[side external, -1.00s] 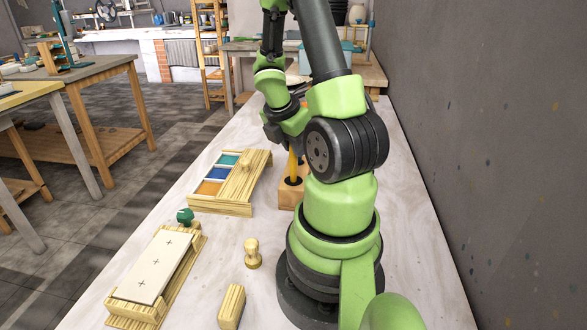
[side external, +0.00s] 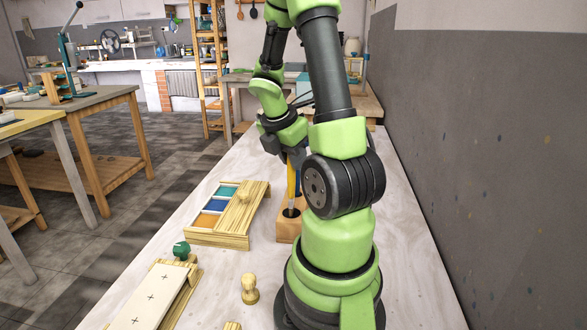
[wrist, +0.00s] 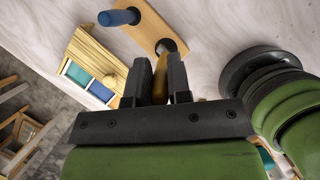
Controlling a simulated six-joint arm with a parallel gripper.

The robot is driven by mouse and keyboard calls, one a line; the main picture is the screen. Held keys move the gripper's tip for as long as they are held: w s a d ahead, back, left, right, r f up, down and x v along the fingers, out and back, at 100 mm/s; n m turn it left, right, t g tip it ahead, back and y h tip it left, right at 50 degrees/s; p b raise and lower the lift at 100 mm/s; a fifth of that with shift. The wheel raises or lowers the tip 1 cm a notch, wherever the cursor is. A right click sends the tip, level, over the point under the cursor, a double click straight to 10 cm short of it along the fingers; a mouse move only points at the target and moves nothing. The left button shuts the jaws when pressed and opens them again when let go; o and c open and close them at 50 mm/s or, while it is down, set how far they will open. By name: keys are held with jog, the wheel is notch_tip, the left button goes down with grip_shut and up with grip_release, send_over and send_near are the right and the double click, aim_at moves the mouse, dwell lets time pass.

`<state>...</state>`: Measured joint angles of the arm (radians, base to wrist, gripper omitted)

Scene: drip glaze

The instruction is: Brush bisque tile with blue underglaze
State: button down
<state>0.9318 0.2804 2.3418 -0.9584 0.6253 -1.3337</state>
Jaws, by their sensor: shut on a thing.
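My gripper (side external: 293,155) is shut on a yellow-handled tool (side external: 291,182), upright over the wooden holder block (side external: 286,231). In the wrist view its handle (wrist: 160,72) is between the fingers, beside a dark hole in the block. I cannot tell whether its lower end is still inside the hole. A blue-handled tool (wrist: 118,17) stands in the block. The glaze tray (side external: 218,239) has teal, blue (side external: 215,205) and orange compartments, with a knobbed wooden lid (side external: 240,212) beside them. The pale tile (side external: 150,299) with plus marks lies on a wooden stand at front left.
A green-topped knob (side external: 181,249) is by the tile stand. A small wooden knob-shaped piece (side external: 249,289) stands to the right, with a wooden block (side external: 232,326) at the bottom edge. A grey wall (side external: 470,150) runs along the right. The tabletop between tray and tile is partly clear.

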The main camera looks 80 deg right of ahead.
notch_tip(320, 180, up, 16)
jog(key=shift+f, duration=0.25)
dwell(0.6)
dwell(1.1)
jog(key=w+a+f+m+g+y, duration=0.1)
jog(key=w+a+f+m, duration=0.35)
jog(key=w+a, duration=0.3)
jog(key=w+a+f+m+g+y, duration=0.1)
jog(key=w+a+f+m, duration=0.2)
jog(key=w+a+f, duration=0.45)
jog(key=w+a+f+m+y, duration=0.1)
jog(key=w+a+f+m, duration=0.2)
jog(key=a, duration=0.4)
jog(key=shift+a+y, duration=0.35)
jog(key=shift+y, duration=0.05)
jog(key=shift+w, duration=0.1)
dwell(2.0)
